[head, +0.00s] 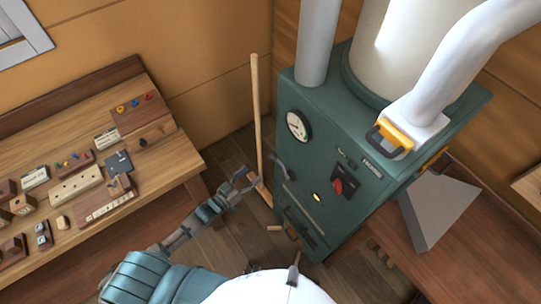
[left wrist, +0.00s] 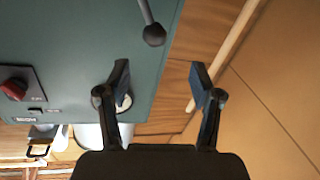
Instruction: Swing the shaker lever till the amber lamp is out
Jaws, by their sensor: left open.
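The green cabinet (head: 337,140) stands right of centre in the head view. Its small amber lamp (head: 317,197) glows yellow, below and left of a red knob (head: 338,186). The shaker lever appears as a grey bent arm (head: 281,166) at the cabinet's left front. In the left wrist view the lever's rod ends in a dark ball knob (left wrist: 154,36). My left gripper (head: 243,184) is left of the lever; its two fingers (left wrist: 162,75) are open and empty. The ball knob lies beyond the fingertips, apart from them. My right gripper is not in view.
A wooden pole (head: 256,120) leans upright just behind my left gripper. A bench (head: 95,107) with several small boxes and panels is on the left. A round gauge (head: 298,125) sits on the cabinet's front. A grey wedge (head: 437,207) stands on the right bench.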

